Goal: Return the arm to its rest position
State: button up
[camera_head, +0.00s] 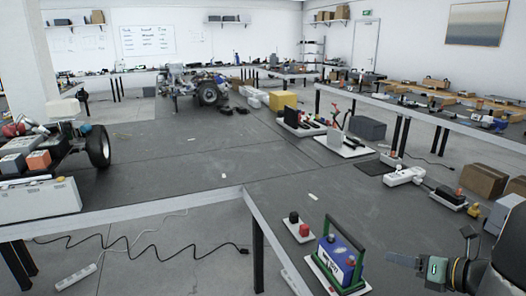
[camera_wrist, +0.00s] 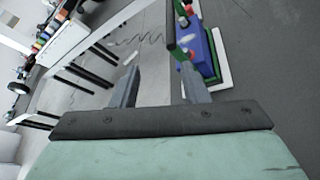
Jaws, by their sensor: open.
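My gripper (camera_head: 402,262) is at the lower right in the head view, with my dark arm behind it at the picture's edge. In the wrist view its two grey fingers (camera_wrist: 156,85) stand apart with nothing held between them. A blue battery (camera_head: 338,260) with a green handle stands on a white tray (camera_head: 318,268), to the left of my gripper in the head view. In the wrist view the battery (camera_wrist: 194,55) shows beyond the right finger, which covers part of it. There is a visible gap between gripper and battery in the head view.
A small white tray (camera_head: 300,232) with red and dark parts lies behind the battery. Cables lie on the floor.

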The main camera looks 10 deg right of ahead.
jog(key=s+a+f+n+g+y, duration=0.15)
jog(key=a+n+g, duration=0.25)
jog(key=a+n, duration=0.4)
jog(key=s+a+f+n+g+h, duration=0.1)
jog(key=s+a+n+g, duration=0.25)
jog(key=a+n, duration=0.45)
jog(key=s+a+f+n+g+h+p, duration=0.1)
jog(key=s+a+n+g+h, duration=0.3)
jog(key=n, duration=1.6)
jog(key=s+a+f+h, duration=0.1)
jog(key=s+a+h, duration=0.2)
jog(key=s+a, duration=0.1)
jog(key=shift+s+a+n, duration=0.3)
jog(key=shift+s, duration=0.6)
jog(key=shift+d+h, duration=0.1)
jog(key=shift+h, duration=0.15)
